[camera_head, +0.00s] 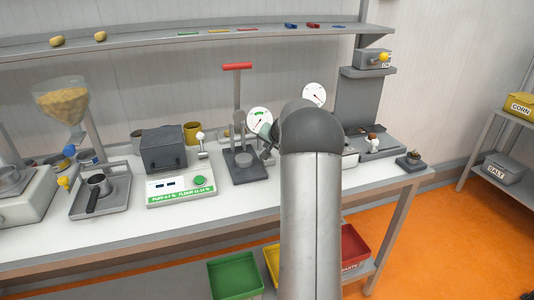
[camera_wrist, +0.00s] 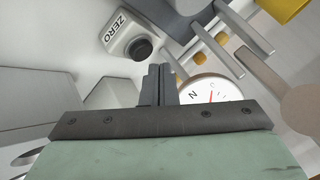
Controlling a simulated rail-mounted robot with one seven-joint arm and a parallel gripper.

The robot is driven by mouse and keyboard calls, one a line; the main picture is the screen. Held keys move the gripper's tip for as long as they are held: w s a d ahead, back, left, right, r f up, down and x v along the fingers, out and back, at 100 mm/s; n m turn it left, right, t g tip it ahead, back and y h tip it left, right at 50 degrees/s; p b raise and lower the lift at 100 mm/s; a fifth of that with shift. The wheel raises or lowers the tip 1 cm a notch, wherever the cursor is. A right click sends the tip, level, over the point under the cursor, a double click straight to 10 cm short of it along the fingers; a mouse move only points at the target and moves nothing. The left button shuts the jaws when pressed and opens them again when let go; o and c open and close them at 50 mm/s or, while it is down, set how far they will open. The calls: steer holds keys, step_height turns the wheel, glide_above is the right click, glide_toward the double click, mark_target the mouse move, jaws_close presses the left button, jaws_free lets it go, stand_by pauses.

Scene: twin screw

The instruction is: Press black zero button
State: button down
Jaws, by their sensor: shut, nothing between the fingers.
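The black zero button (camera_wrist: 140,48) is a round knob on a small light-grey box labelled ZERO (camera_wrist: 119,31), in the upper middle of the wrist view. My gripper (camera_wrist: 158,68) is shut and empty. Its dark fingertips lie just below and right of the button in that view, and they appear apart from it. In the head view my arm covers most of the gripper, and I cannot make out the zero button there.
A white dial (camera_wrist: 211,91) with a red needle is right of my fingers in the wrist view. In the head view, a press with a red handle (camera_head: 237,67) stands left of my arm. A green-button tester (camera_head: 181,186) is further left.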

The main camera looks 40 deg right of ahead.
steer(key=shift+r+p, duration=1.35)
steer(key=shift+r, duration=1.15)
